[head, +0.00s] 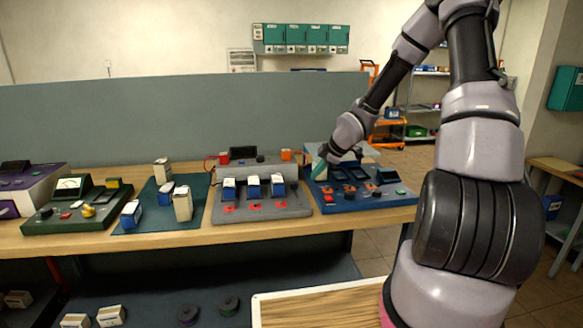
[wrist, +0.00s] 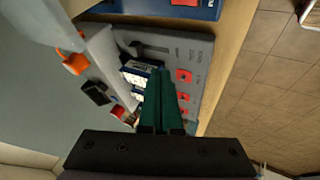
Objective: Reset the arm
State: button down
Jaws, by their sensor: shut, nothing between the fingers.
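My arm reaches from the right of the head view over the blue board (head: 375,203) at the bench's right end. My gripper (head: 320,170) hangs near that board's left edge, beside the grey board (head: 262,212). Its green fingers, seen in the wrist view (wrist: 160,75), are together with nothing between them. In the wrist view the fingers lie across the picture of the grey board (wrist: 188,50) with its red pads and part of the white-and-blue blocks (wrist: 135,75). The fingers hide part of that board. I cannot tell their exact height above it.
The wooden bench (head: 190,238) also bears a dark green mat (head: 168,217) with several blocks and a green meter board (head: 75,213). A grey partition (head: 150,115) stands behind. Below is a shelf with spools (head: 229,305). Floor (wrist: 265,85) lies open to the right of the bench.

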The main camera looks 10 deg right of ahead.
jog(key=s+d+r+m+h, duration=0.3)
jog(key=s+r+m, duration=0.25)
jog(key=r, duration=0.45)
jog(key=s+d+r+m+h, duration=0.25)
jog(key=s+r+m, duration=0.3)
jog(key=r, duration=0.35)
jog(key=s+a+r+m+y, duration=0.1)
jog(key=s+r+m, duration=0.3)
jog(key=s, duration=0.6)
jog(key=s+a+r+m+t+y, duration=0.1)
jog(key=s+a+r+m+y, duration=0.1)
jog(key=s+r+m, duration=0.3)
jog(key=s+a+r, duration=0.1)
jog(key=s+r, duration=0.2)
jog(key=s, duration=0.2)
jog(key=shift+s+r+m, duration=0.15)
jog(key=shift+s+m, duration=0.1)
jog(key=shift+m, duration=0.05)
jog(key=shift+t, duration=0.3)
